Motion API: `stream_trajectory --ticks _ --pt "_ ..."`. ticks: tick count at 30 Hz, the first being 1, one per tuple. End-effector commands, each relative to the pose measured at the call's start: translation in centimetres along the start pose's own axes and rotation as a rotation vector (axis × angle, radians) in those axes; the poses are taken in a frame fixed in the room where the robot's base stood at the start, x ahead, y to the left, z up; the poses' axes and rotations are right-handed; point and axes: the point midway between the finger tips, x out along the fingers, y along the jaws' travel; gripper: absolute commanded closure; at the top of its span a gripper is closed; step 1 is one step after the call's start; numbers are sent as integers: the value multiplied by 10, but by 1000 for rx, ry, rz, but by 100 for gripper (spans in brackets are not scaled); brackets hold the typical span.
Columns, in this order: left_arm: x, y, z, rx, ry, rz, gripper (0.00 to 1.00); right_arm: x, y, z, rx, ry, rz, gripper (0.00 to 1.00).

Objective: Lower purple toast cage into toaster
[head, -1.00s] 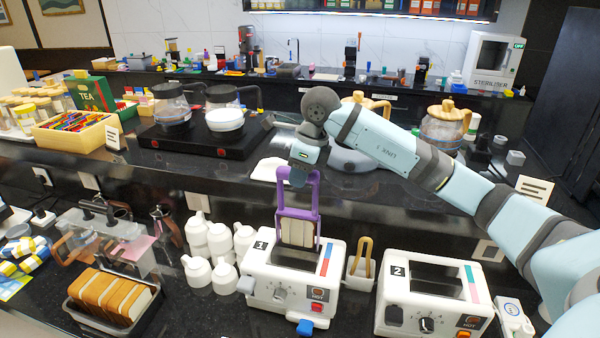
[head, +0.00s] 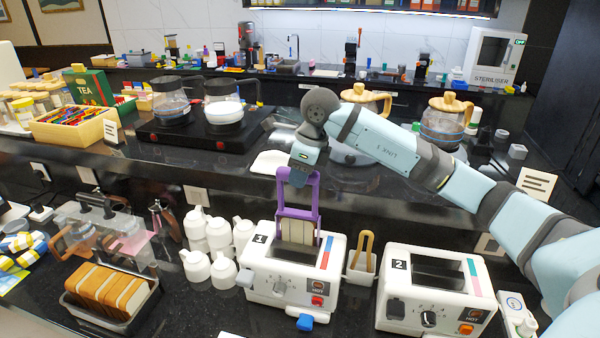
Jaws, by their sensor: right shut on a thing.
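The purple toast cage (head: 281,211) stands upright with pale bread slices (head: 297,231) in its lower part. My right gripper (head: 298,176) is shut on the top of its handle, from above. The lower end of the cage is at the slot of the white toaster marked 1 (head: 280,279), and the slot's rim hides its bottom. How deep it sits I cannot tell exactly. My left gripper is not in view.
A second white toaster marked 2 (head: 437,287) stands to the right, with wooden tongs (head: 363,251) in a holder between them. A bread tray (head: 111,297) lies front left. A raised dark counter is behind.

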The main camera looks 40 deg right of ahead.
Motion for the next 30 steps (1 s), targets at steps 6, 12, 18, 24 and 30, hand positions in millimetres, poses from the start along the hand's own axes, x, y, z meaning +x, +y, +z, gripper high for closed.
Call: stream_trajectory --ticks 6,12,18,24,30 --pt "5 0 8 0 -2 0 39 10 0 -2 0 -1 -1 100" --pt "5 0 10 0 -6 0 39 9 0 -2 0 -2 -1 100" --pt "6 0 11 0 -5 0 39 11 0 -3 0 -2 0 100" --pt "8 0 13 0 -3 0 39 16 0 -4 0 -2 -1 100" --pt "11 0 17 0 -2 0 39 22 0 -6 0 -2 0 100"
